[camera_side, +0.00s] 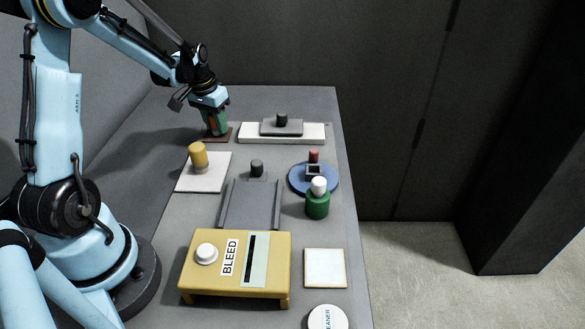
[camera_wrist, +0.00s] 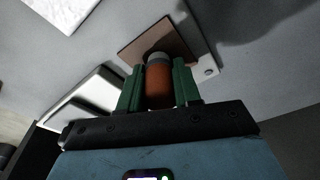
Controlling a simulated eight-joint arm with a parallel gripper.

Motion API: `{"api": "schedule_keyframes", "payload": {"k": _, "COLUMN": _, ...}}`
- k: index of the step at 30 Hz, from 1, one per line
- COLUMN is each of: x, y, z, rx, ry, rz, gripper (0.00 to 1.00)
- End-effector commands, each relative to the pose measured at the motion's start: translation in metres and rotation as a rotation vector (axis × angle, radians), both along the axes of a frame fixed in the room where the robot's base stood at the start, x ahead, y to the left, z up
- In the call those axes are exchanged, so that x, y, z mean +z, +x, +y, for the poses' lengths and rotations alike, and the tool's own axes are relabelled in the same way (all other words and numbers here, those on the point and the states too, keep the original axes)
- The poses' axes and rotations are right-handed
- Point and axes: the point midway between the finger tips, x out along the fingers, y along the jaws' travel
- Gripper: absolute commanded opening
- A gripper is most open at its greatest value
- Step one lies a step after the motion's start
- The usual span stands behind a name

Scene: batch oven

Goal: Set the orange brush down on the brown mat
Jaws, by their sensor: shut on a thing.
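My gripper (camera_side: 215,131) is over the brown mat (camera_side: 219,139) at the back left of the bench. In the wrist view its two green fingers (camera_wrist: 159,88) are shut on the orange brush (camera_wrist: 159,84), one on each side. The brush's grey end points at the brown mat (camera_wrist: 140,45), which lies flat behind it in that view. In the side view the fingers mostly hide the brush. I cannot tell whether its lower end touches the mat or hangs just above it.
A white slab with a dark, knobbed block (camera_side: 282,127) lies right of the mat. A yellow-topped piece (camera_side: 198,154) stands on a white pad (camera_side: 205,182) in front.

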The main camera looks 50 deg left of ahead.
Motion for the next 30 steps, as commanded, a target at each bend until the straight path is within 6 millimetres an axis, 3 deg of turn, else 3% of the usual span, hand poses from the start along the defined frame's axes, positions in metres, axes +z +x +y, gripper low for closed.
{"api": "schedule_keyframes", "payload": {"k": 5, "x": -0.003, "y": 0.000, "z": 0.000, "rx": 0.000, "ry": 0.000, "rz": 0.000, "gripper": 0.00}}
{"api": "schedule_keyframes", "payload": {"k": 6, "x": -0.003, "y": 0.000, "z": 0.000, "rx": 0.000, "ry": 0.000, "rz": 0.000, "gripper": 0.34}}
{"api": "schedule_keyframes", "payload": {"k": 12, "x": -0.003, "y": 0.000, "z": 0.000, "rx": 0.000, "ry": 0.000, "rz": 0.000, "gripper": 0.62}}
{"api": "schedule_keyframes", "payload": {"k": 23, "x": 0.001, "y": -0.001, "z": 0.000, "rx": 0.000, "ry": 0.000, "rz": 0.000, "gripper": 0.62}}
{"api": "schedule_keyframes", "payload": {"k": 30, "x": 0.033, "y": -0.006, "z": -0.002, "rx": 0.000, "ry": 0.000, "rz": 0.000, "gripper": 0.62}}
